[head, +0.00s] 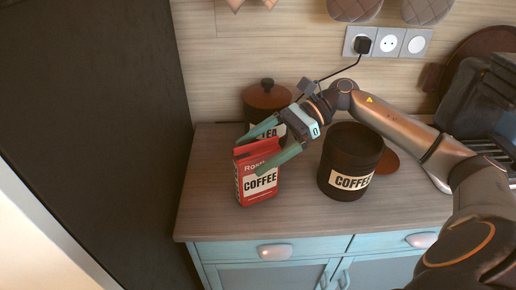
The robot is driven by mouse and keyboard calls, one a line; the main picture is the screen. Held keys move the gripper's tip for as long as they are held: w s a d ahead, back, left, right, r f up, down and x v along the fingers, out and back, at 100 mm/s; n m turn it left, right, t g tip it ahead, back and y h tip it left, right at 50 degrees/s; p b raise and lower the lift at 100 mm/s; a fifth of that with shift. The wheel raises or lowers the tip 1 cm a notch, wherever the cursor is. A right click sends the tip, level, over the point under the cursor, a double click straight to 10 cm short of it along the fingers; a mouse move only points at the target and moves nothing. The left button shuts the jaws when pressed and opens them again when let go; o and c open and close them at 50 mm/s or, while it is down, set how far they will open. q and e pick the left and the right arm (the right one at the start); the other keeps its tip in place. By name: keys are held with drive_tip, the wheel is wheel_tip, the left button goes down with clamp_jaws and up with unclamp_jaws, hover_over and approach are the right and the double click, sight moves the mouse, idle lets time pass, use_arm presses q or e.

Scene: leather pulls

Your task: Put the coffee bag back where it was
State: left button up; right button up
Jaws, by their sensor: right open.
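The red coffee bag (259,185) with a white COFFEE label stands upright on the wooden counter, towards its left side. My right gripper (259,155) reaches in from the right at the top of the bag. Its teal fingers are apart, one on the far left side and one across the near right side of the bag's top. I cannot tell whether they touch it. My left gripper is not in view.
A dark COFFEE canister (345,190) stands right of the bag, with a brown round lid (386,161) beside it. A TEA canister (267,99) is behind the bag. A dark appliance (478,95) stands at the right. The front counter strip (300,222) is clear.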

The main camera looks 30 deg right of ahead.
drive_tip(key=b+v, duration=0.1)
drive_tip(key=v, duration=1.1)
drive_tip(key=shift+b, duration=0.3)
